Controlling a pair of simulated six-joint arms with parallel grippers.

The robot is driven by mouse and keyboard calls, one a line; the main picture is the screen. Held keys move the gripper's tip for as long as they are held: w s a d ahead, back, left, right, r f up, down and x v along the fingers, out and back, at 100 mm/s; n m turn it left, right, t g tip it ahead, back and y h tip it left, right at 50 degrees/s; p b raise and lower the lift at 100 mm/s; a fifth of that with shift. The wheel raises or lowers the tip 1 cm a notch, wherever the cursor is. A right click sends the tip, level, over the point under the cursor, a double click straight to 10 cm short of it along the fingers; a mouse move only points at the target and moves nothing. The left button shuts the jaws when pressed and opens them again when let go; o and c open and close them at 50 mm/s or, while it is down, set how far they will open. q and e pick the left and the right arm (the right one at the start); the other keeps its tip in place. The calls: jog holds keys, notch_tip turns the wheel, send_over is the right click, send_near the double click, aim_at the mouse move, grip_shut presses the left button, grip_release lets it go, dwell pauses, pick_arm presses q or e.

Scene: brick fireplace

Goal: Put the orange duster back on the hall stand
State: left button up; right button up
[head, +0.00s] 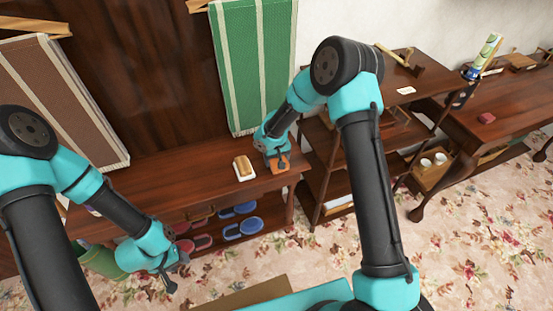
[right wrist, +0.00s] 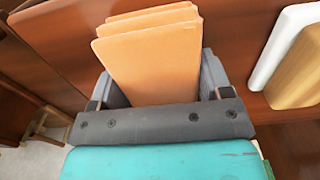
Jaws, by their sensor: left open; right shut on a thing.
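The orange duster (head: 279,170) is at the right end of the hall stand's wooden top (head: 198,168). In the right wrist view the duster (right wrist: 152,62) shows as flat, folded orange layers between the fingers. My right gripper (head: 280,161) is shut on it from above and hides part of it. It is low over the top; I cannot tell whether the duster's underside touches the wood. My left gripper (head: 172,281) is open and empty, low in front of the stand at the left.
A brush (head: 244,168) with a pale edge lies just left of the duster. Striped towels, green (head: 252,65) and brown (head: 65,98), hang behind. Blue slippers (head: 242,226) and red ones sit on the lower shelf. A shelf unit (head: 320,150) stands close on the right.

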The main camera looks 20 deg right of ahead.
jog(key=o, duration=0.9)
jog(key=shift+f, duration=0.1)
notch_tip(320, 180, up, 12)
jog(key=shift+r, duration=0.15)
dwell(0.4)
